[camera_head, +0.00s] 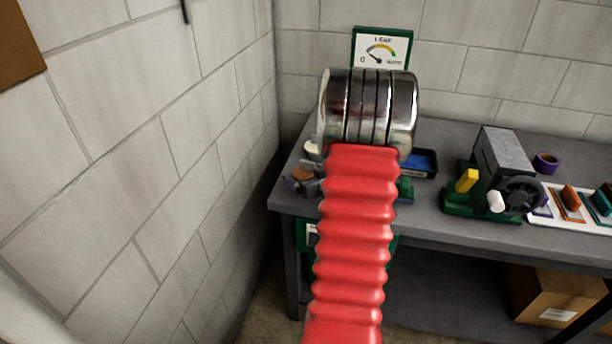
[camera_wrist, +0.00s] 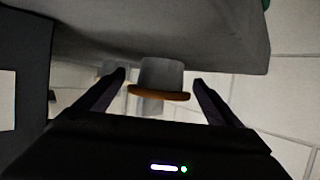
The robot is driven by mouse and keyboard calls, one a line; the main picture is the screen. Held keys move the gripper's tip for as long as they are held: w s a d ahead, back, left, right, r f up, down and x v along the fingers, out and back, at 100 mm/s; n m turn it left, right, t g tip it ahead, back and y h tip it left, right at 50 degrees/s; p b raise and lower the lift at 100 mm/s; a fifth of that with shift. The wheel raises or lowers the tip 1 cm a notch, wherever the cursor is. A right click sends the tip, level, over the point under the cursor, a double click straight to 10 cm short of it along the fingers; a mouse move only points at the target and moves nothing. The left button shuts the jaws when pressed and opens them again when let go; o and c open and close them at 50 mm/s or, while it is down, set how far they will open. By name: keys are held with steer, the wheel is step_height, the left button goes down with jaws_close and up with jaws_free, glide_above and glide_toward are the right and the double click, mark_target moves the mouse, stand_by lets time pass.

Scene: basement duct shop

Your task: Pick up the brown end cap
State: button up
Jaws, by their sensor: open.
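The brown end cap (camera_wrist: 158,96) shows in the wrist view as a thin orange-brown rim on a grey cylindrical piece (camera_wrist: 162,74). It lies between the two dark fingers of my gripper (camera_wrist: 159,80), with a gap on each side. My gripper is open, and I see no finger touching the cap. In the head view the cap (camera_head: 302,174) is a small brown spot near the left end of the workbench (camera_head: 450,134). Dark finger-like parts of my gripper show beside it, partly hidden by my arm.
A block wall (camera_head: 150,150) stands close on the left. A blue-lined tray (camera_head: 422,162) is partly hidden behind my arm. A green-based machine with a handwheel (camera_head: 484,207) stands to the right, beside a purple ring (camera_head: 546,163) and a white board (camera_head: 586,213). A gauge sign (camera_head: 382,49) stands behind.

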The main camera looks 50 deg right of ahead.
mark_target(306, 172)
steer(key=shift+c, duration=0.3)
steer(key=c, duration=1.1)
steer(key=shift+o, duration=0.2)
steer(key=shift+r, duration=0.2)
step_height(306, 172, up, 10)
steer(key=shift+f, duration=0.15)
